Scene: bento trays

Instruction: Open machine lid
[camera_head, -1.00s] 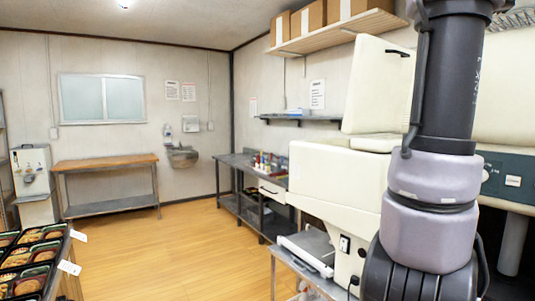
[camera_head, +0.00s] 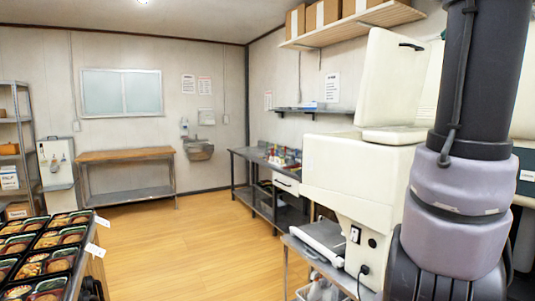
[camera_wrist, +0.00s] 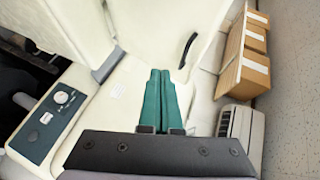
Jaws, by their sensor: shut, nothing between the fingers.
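The cream machine (camera_head: 355,178) stands at the right in the head view. Its lid (camera_head: 387,75) stands upright above the body, with a black handle (camera_head: 411,45) near its top edge. In the wrist view the lid (camera_wrist: 160,25) is a pale panel beyond my fingers, and the black handle (camera_wrist: 188,50) is to their upper right. My gripper (camera_wrist: 158,75) has green fingers pressed together, empty, and it does not hold the handle.
A control panel (camera_wrist: 47,118) shows in the wrist view. Boxes (camera_head: 330,14) sit on a shelf above the machine. Bento trays (camera_head: 45,245) fill a table at the lower left. The wooden floor (camera_head: 190,250) between is clear.

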